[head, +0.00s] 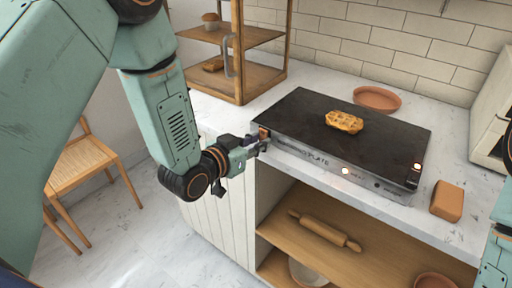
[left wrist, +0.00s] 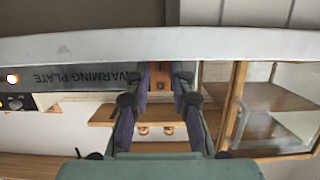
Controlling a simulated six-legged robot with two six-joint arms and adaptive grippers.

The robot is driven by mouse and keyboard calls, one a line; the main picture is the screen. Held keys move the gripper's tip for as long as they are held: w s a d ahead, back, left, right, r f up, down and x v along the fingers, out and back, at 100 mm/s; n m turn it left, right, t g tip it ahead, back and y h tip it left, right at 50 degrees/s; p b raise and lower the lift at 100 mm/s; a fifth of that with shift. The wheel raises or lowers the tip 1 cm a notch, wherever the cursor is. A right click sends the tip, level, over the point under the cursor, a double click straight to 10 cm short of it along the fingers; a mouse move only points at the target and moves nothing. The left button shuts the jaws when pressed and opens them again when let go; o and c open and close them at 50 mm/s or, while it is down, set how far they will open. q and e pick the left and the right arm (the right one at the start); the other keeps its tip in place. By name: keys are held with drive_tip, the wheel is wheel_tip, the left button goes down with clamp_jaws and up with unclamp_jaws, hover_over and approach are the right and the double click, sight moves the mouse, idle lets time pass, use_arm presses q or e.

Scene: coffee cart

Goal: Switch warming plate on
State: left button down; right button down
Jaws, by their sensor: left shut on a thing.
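The warming plate (head: 290,117) is a flat black slab with a silver front panel, lying on the counter. A small round light (head: 346,171) glows on its front panel. A second bright spot shows near its right corner. A waffle-like pastry (head: 345,121) lies on top. My left gripper (head: 262,142) is at the left end of the front panel. In the left wrist view, the left gripper (left wrist: 159,84) is shut on a small orange-brown piece (left wrist: 160,79) beside the upside-down lettering on the warming plate (left wrist: 60,76). The fingers partly hide this piece. My right gripper is out of view.
A terracotta dish (head: 377,99) sits behind the plate. A brown block (head: 447,201) lies on the counter at right. A wooden shelf rack (head: 239,70) stands at the back left. Below the counter, an open shelf holds a rolling pin (head: 324,231).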

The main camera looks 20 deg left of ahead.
use_arm(q)
drive_tip(key=shift+f+t+b, duration=0.2)
drive_tip(key=shift+t+b, duration=0.5)
drive_tip(key=shift+b, duration=0.3)
drive_tip(key=c, duration=1.2)
unclamp_jaws()
drive_tip(key=shift+o, duration=0.2)
drive_tip(key=v, duration=1.2)
drive_tip(key=shift+a, duration=0.15)
